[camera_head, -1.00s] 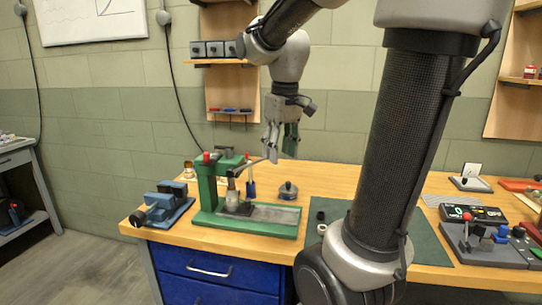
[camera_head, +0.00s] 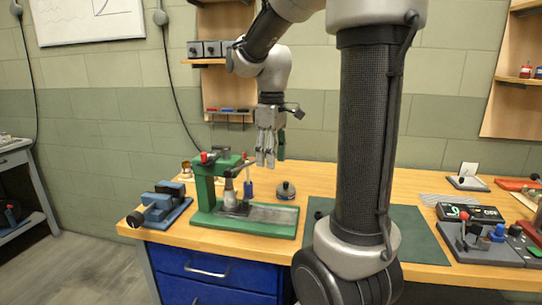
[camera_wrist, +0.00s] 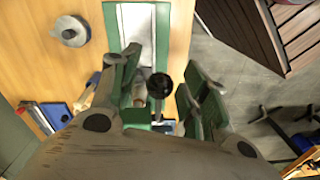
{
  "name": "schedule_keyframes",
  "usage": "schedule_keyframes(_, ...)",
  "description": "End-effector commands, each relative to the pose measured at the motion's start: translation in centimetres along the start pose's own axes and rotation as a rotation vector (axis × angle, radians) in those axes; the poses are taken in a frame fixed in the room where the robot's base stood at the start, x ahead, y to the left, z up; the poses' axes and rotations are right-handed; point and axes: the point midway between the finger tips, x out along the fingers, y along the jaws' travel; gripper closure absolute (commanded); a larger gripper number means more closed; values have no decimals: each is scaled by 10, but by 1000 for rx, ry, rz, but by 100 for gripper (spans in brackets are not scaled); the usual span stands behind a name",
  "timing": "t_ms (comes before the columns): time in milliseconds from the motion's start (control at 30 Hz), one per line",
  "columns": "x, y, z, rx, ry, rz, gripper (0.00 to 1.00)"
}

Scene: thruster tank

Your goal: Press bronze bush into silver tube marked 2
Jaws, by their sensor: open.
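The green press (camera_head: 203,187) stands on the left of the workbench. A silver cylinder, apparently the tube (camera_head: 229,195), stands upright on its base under the ram. I cannot read a mark on it or make out the bronze bush. The press lever (camera_head: 240,168) reaches right, toward my gripper (camera_head: 266,161). My gripper points down beside the press, with its fingers open. In the wrist view a black ball knob (camera_wrist: 159,84), apparently the lever's end, shows between the open fingers (camera_wrist: 160,80). Contact with it cannot be told.
A blue vice (camera_head: 163,205) sits left of the press. A round grey metal part (camera_head: 286,190) lies to its right and shows in the wrist view (camera_wrist: 70,31). My arm covers part of the dark green mat (camera_head: 420,240). A control box (camera_head: 487,243) stands at the right.

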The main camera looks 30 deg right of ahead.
Motion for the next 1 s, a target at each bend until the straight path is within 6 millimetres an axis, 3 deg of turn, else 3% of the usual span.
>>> schedule_keyframes(233, 1, 0, 0, 0, 0, 0, 56)
schedule_keyframes(400, 1, 0, 0, 1, 0, 0, 87)
schedule_keyframes(500, 1, 0, 0, 1, 1, 0, 100)
schedule_keyframes(1000, 9, 1, 5, 1, -3, -1, 100)
